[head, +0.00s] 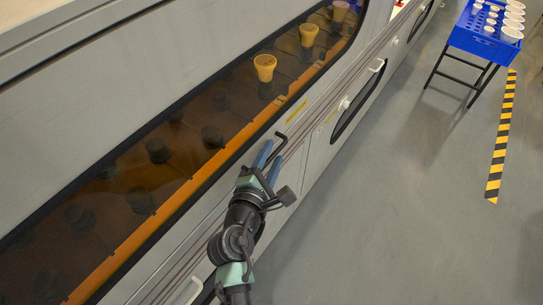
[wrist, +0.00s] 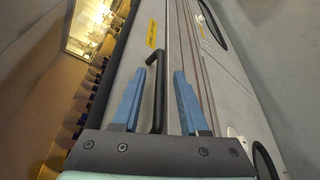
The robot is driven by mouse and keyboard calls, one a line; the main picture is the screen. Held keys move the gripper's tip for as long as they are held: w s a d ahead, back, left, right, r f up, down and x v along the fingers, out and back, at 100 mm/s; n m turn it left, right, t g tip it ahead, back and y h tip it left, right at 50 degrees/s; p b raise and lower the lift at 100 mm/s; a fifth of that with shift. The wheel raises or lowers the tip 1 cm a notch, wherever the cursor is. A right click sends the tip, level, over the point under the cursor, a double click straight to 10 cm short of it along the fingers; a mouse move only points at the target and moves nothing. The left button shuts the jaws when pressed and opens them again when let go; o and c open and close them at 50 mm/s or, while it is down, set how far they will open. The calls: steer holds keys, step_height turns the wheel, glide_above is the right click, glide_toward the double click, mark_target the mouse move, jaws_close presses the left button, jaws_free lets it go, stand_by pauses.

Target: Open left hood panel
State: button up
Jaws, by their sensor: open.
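The hood panel (head: 100,178) is a long, brown-tinted window in a black frame on the grey machine at left in the head view. It looks closed. A black bar handle (head: 282,136) sits at its lower frame edge. My gripper (head: 272,150) is at this handle, with its blue fingers apart and nothing clamped. In the wrist view, the handle (wrist: 159,85) shows between the two fingers of my gripper (wrist: 166,68), nearer the left finger. I cannot tell whether a finger touches it.
A yellow label (head: 297,110) is near the handle. Lower doors with white handles (head: 377,65) line the machine's front. A blue crate of cups (head: 480,45) stands at upper right. Grey floor is open beside a striped strip (head: 498,150).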

jaws_close()
stand_by(1.4)
